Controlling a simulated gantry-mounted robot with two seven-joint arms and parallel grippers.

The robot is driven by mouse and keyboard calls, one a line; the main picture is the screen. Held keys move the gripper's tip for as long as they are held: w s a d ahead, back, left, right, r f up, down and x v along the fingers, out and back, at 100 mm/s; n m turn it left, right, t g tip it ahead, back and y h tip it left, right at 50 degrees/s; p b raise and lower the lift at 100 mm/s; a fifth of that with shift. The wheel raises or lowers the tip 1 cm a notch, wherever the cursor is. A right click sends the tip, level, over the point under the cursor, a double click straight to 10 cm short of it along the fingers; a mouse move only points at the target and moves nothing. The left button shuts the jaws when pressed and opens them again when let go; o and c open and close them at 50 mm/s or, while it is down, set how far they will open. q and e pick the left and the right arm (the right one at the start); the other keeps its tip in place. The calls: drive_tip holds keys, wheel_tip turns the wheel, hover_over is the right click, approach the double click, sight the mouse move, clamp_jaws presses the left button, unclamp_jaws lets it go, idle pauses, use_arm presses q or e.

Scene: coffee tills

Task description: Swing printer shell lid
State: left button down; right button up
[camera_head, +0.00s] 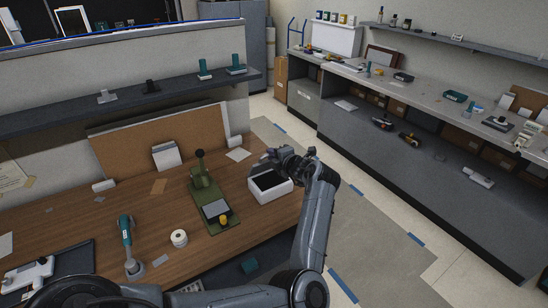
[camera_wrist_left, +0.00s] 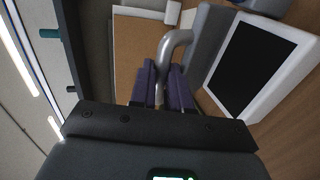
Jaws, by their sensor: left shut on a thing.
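The printer shell is a white box (camera_head: 284,191) with a dark opening on top, near the right end of the wooden bench. It also shows in the left wrist view (camera_wrist_left: 292,82). A grey panel, which looks like its raised lid (camera_wrist_left: 208,48), stands along the opening's far side, with a curved silver handle (camera_wrist_left: 178,40) beside it. My left gripper (camera_head: 262,162) is behind the box's rear edge. Its purple fingers (camera_wrist_left: 163,85) are shut on the handle. In the head view the gripper mostly hides the lid and handle. My right gripper is not in view.
A green press-like tool (camera_head: 204,180) stands left of the box. A tape roll (camera_head: 179,238) and a teal-handled tool (camera_head: 126,230) are further left. A cork board (camera_head: 130,135) and a shelf (camera_head: 60,122) rise behind the bench. The floor aisle is right.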

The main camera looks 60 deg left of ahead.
use_arm(q)
drive_tip(key=shift+s+a+r+b, duration=0.1)
drive_tip(key=shift+a+r+b, duration=0.15)
drive_tip(key=shift+a, duration=0.5)
drive_tip(key=shift+a+r+b, duration=0.15)
drive_tip(key=shift+a+r, duration=0.15)
drive_tip(key=shift+a, duration=0.45)
drive_tip(key=c, duration=1)
unclamp_jaws()
drive_tip(key=shift+d+f, duration=0.1)
drive_tip(key=shift+f, duration=0.05)
